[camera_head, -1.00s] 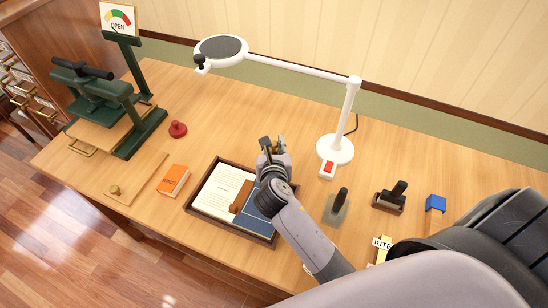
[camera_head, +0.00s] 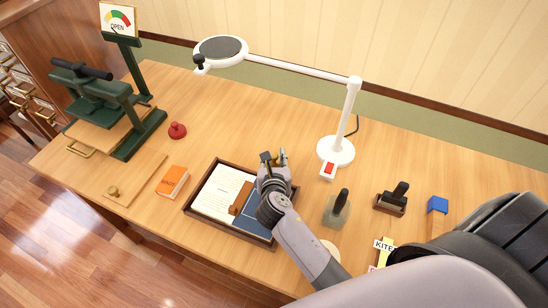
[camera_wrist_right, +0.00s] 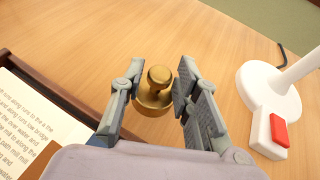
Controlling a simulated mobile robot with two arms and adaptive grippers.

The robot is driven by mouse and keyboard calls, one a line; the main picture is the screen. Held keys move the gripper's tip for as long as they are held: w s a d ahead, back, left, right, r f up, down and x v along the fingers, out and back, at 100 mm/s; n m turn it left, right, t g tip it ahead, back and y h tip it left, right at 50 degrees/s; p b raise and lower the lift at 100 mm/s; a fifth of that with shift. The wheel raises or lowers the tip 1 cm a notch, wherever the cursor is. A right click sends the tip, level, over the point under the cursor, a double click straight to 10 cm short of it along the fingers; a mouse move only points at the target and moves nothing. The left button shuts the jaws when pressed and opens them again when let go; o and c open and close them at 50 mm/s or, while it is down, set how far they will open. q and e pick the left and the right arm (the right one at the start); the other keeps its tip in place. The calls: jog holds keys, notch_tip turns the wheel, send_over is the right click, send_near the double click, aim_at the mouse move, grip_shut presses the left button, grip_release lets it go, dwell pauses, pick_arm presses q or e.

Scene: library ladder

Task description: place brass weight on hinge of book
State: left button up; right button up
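The brass weight (camera_wrist_right: 155,95) shows in the right wrist view between the two fingers of my right gripper (camera_wrist_right: 156,88); it has a round knob and a wider base. My left gripper is not in view.
A white lamp (camera_head: 335,150) stands behind the tray to the right. An orange book (camera_head: 172,182) and a red knob (camera_head: 177,130) lie to the left, near a green press (camera_head: 110,110). Dark-handled tools (camera_head: 338,207) (camera_head: 392,197) stand right.

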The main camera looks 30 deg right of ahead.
jog(key=shift+o, duration=0.8)
jog(key=shift+r, duration=0.1)
